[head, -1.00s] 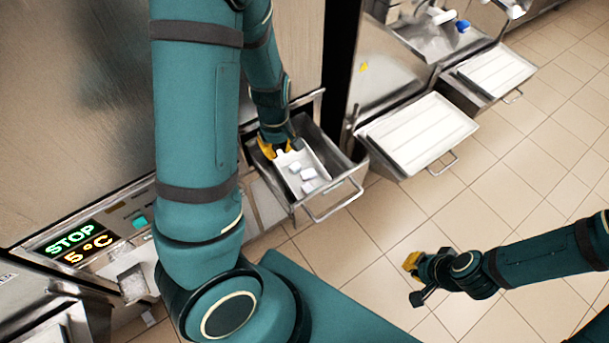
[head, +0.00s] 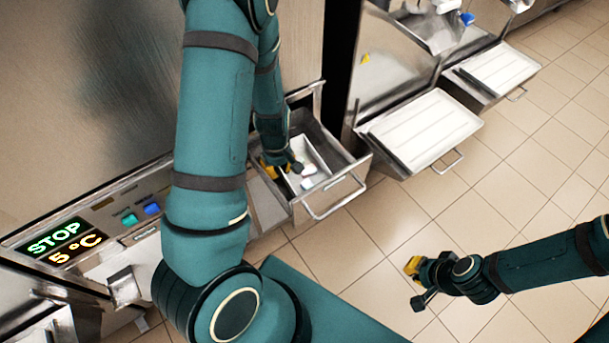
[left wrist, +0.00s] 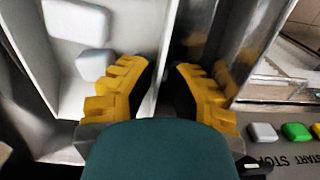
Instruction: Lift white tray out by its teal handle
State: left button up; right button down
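The white tray (head: 317,153) sits inside an open metal drawer in the head view, with small white blocks (head: 309,170) in it. In the left wrist view, the tray's pale inner wall (left wrist: 130,32) and two white blocks (left wrist: 78,20) show at the left. My left gripper (head: 277,170) is down in the drawer at the tray's near left end. In the wrist view its yellow fingers (left wrist: 165,88) are apart, one on each side of the tray's wall. I cannot make out the teal handle. My right gripper (head: 415,284) is open and empty above the floor.
The metal drawer (head: 345,190) has a bar handle at its front. A control panel reading STOP and 5 °C (head: 62,243) is at the left. Two lidded drawers (head: 425,130) stand out further right. The tiled floor (head: 380,225) is clear.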

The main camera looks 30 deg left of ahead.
pick_arm(q)
jog(key=shift+f, duration=0.25)
dwell(0.5)
grip_shut()
jog(key=shift+r, duration=0.1)
